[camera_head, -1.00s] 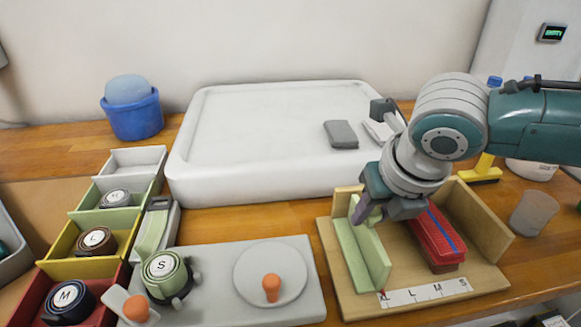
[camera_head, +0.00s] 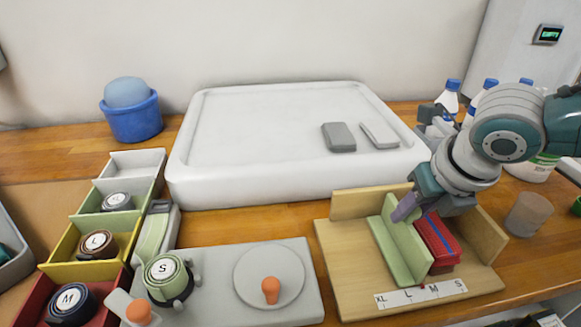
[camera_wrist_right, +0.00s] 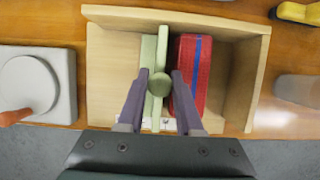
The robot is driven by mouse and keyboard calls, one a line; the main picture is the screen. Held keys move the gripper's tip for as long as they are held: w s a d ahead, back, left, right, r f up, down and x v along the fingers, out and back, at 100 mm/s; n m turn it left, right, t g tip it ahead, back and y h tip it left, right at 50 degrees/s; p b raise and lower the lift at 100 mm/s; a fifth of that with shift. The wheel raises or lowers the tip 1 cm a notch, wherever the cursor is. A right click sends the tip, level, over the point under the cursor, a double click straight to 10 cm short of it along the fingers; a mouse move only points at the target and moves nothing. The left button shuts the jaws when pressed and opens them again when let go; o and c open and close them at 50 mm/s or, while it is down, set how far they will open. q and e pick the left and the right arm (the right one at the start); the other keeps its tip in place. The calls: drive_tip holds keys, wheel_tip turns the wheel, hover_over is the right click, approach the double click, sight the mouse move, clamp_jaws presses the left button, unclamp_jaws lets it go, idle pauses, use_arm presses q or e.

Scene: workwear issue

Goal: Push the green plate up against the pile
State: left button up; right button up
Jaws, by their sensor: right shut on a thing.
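The green plate (camera_head: 392,250) is an upright L-shaped divider standing in a wooden tray (camera_head: 352,290). The pile, red folded cloth with a blue stripe (camera_head: 440,243), lies directly right of it. My right gripper (camera_head: 415,207) is over the plate's top, shut on its green knob; the wrist view shows the fingers (camera_wrist_right: 159,76) on either side of the knob. In that view the plate (camera_wrist_right: 148,62) and the pile (camera_wrist_right: 190,62) are side by side with at most a narrow gap; I cannot tell whether they touch. My left gripper is out of view.
The tray has a back wall, a right wall (camera_head: 480,237) and a size strip (camera_head: 422,294) in front. A grey cup (camera_head: 527,214) and bottles stand to its right. A grey fixture (camera_head: 312,280) with orange knobs is to its left. Bare tray floor lies left of the plate.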

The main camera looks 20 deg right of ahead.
drive_tip(key=shift+s+d, duration=0.25)
drive_tip(key=shift+d, duration=0.7)
drive_tip(key=shift+s+d, duration=0.2)
drive_tip(key=shift+d, duration=0.7)
drive_tip(key=shift+s+d, duration=0.2)
drive_tip(key=shift+d, duration=0.5)
drive_tip(key=shift+s+d, duration=0.15)
drive_tip(key=shift+d, duration=0.5)
drive_tip(key=o, duration=0.8)
drive_tip(key=shift+c, duration=0.2)
wheel_tip(320, 180, up, 8)
drive_tip(key=p, duration=0.7)
